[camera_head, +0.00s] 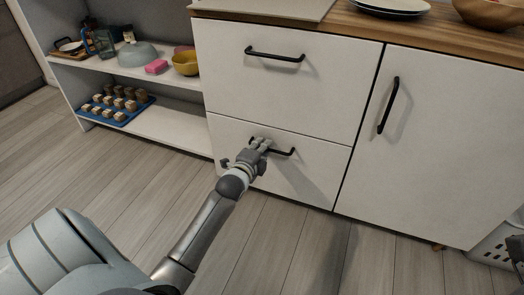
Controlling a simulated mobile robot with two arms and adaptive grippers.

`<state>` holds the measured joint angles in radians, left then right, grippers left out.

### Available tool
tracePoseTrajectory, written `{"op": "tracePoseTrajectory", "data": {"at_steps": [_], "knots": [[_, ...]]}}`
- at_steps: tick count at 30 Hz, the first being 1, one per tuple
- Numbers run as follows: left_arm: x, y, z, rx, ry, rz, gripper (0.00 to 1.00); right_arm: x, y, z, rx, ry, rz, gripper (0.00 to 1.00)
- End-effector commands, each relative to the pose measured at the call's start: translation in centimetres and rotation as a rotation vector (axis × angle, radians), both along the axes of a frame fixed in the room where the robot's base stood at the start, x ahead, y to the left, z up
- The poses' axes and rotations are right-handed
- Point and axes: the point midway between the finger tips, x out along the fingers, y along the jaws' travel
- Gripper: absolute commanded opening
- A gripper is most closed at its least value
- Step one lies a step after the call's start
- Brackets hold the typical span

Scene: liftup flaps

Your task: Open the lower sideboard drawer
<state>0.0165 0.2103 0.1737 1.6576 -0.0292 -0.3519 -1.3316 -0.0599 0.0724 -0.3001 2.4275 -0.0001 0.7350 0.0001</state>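The lower drawer (313,177) of the white sideboard has a black bar handle (286,152) and its front looks flush with the sideboard. The upper drawer (330,70) above it is also shut, with its own black handle (275,54). My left gripper (262,143) is at the left part of the lower handle, and its fingers overlap the bar in the view. I cannot tell whether the fingers are closed on the bar or only beside it.
A cabinet door (440,140) with a vertical handle is at the right. Open shelves (165,125) at the left hold bowls, bottles and a blue tray (122,110) of small blocks. The floor before the drawer is clear.

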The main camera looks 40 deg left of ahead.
Motion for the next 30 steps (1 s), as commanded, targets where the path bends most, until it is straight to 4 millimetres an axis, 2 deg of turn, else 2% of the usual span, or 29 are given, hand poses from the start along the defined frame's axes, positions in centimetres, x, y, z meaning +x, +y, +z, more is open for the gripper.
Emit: {"op": "tracePoseTrajectory", "data": {"at_steps": [9, 13, 14, 25, 30], "knots": [[0.2, 0.1, -0.1, 0.0, 0.001, 0.0, 0.18, 0.0, 0.0, 0.1, 0.0, -0.003, 0.0, 0.4], [0.2, 0.1, -0.1, 0.0, 0.001, 0.0, 0.01, 0.0, 0.0, 0.1, -0.001, -0.004, 0.0, 0.4], [0.2, 0.1, -0.1, 0.0, 0.001, 0.0, 0.0, 0.0, 0.0, 0.1, -0.001, -0.004, 0.0, 0.4], [0.1, 0.0, -0.1, 0.0, 0.002, 0.0, 0.0, 0.0, 0.0, 0.2, -0.001, -0.004, 0.0, 0.4], [-0.8, -0.2, 0.1, -0.002, 0.004, 0.0, 0.0, -0.1, -0.1, 0.5, 0.003, 0.007, 0.0, 0.4]]}}
